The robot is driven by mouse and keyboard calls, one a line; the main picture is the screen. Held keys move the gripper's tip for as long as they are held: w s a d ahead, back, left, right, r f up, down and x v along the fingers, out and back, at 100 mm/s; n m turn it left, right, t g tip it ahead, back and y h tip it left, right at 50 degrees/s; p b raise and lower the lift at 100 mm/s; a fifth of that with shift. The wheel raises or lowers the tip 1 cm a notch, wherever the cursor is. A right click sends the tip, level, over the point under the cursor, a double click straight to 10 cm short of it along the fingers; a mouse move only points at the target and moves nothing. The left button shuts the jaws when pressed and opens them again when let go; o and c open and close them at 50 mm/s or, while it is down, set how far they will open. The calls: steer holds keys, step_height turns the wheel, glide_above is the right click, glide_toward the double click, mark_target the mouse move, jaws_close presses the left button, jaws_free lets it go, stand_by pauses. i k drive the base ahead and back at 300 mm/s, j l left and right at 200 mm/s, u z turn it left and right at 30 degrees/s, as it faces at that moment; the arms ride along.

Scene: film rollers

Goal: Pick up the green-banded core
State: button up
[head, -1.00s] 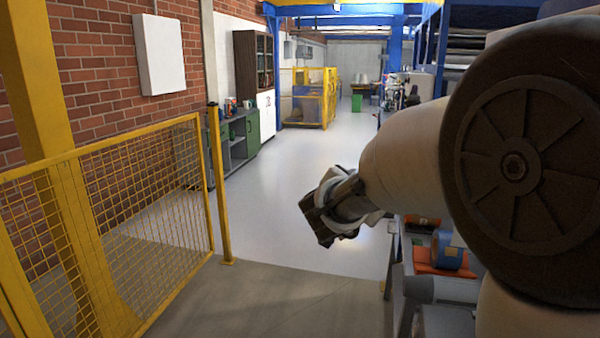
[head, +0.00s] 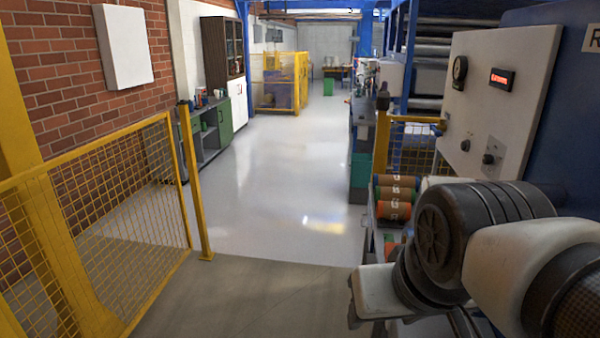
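Several brown and orange cylindrical cores (head: 394,195) lie stacked on a rack or table to the right of the aisle, partly behind my arm. Some dark green shows at the ends of the lower ones, but they are too small to tell which one is the green-banded core. My gripper (head: 354,302) is at the lower right, in front of and below the cores, and apart from them as far as I can see. Its fingers are mostly hidden by its white body, and no held object shows.
A machine panel (head: 498,100) with a gauge, red display and knobs stands at the right, behind my arm. A yellow mesh fence (head: 110,215) and post (head: 195,185) are at the left. The grey floor (head: 275,200) between is clear.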

mark_target(386, 193)
steer(key=i+j+z, duration=0.15)
steer(key=j+z, duration=0.15)
steer(key=i+j+z, duration=0.15)
steer(key=j+z, duration=0.2)
steer(key=i+j+z, duration=0.1)
steer(key=j+z, duration=0.2)
steer(key=z, duration=0.9)
steer(key=k+l+z, duration=0.15)
steer(key=k+z, duration=0.25)
steer(key=k, duration=0.3)
steer(key=i+j+z, duration=0.1)
steer(key=z, duration=0.3)
steer(key=j+z, duration=0.4)
steer(key=i+j, duration=0.1)
steer(key=j, duration=0.45)
steer(key=i+j, duration=0.1)
steer(key=j, duration=0.45)
